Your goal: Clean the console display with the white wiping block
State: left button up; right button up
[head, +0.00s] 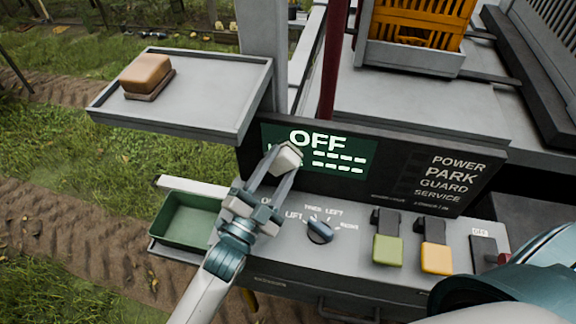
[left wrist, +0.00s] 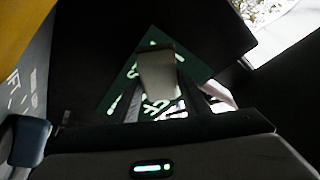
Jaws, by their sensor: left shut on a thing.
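The console display (head: 345,158) is a green panel with white "OFF" lettering and dashes, set in a black board. My left gripper (head: 277,165) is shut on the white wiping block (head: 287,156), in front of the display's left part. The block covers some of the display there. In the left wrist view the block (left wrist: 158,75) sits between the fingers (left wrist: 157,100) with the green display (left wrist: 190,62) behind it. Whether the block touches the display I cannot tell. My right gripper is not in view; a part of my own body fills the lower right corner.
A knob (head: 320,231), a green switch (head: 387,248) and a yellow switch (head: 436,257) sit on the console below the display. A grey tray (head: 205,105) holds a brown block (head: 146,75). A green bin (head: 184,222) is left of my arm. An orange crate (head: 418,22) stands behind.

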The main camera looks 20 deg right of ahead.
aim_at(293, 167)
pick_arm(q)
jog(key=shift+w+a, duration=0.1)
jog(key=shift+a, duration=0.05)
jog(key=shift+r, duration=0.4)
dwell(0.4)
jog(key=shift+s+d, duration=0.5)
jog(key=shift+d, duration=0.2)
jog(key=shift+s+d, duration=0.45)
jog(key=shift+d, duration=0.25)
jog(key=shift+s+d, duration=0.45)
jog(key=shift+d, duration=0.2)
jog(key=shift+s+d, duration=0.4)
jog(key=shift+d, duration=0.25)
jog(key=shift+d, duration=0.1)
